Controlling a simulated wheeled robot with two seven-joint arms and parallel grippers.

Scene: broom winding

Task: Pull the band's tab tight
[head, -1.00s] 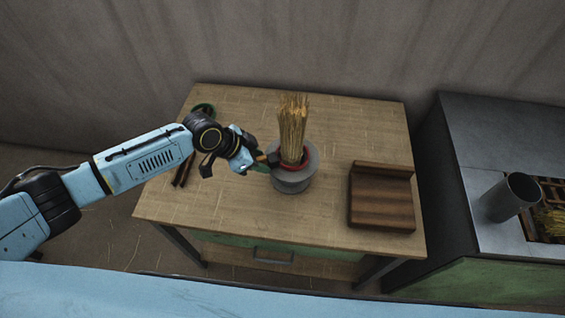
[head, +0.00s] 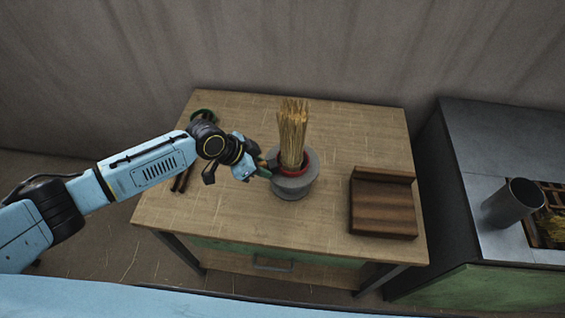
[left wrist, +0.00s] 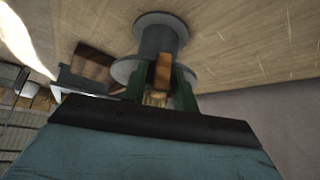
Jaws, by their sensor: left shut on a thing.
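A bundle of straw bristles (head: 292,130) stands upright in a round grey holder (head: 294,189) on the table. A red band (head: 291,171) goes around the bundle's base at the holder's top. My left gripper (head: 266,167) is at the left side of the band. In the left wrist view my left gripper (left wrist: 159,84) has its green fingers on both sides of the orange-brown tab (left wrist: 162,71), shut on it, with the grey holder (left wrist: 157,38) just beyond. Where the tab meets the band is hidden. My right gripper is in neither view.
A brown wooden block with a raised back (head: 382,204) lies on the table's right. A green ring (head: 203,113) and dark sticks (head: 183,180) lie at the left. A metal cylinder (head: 513,203) stands on the cabinet at right. The table (head: 240,225) is clear in front.

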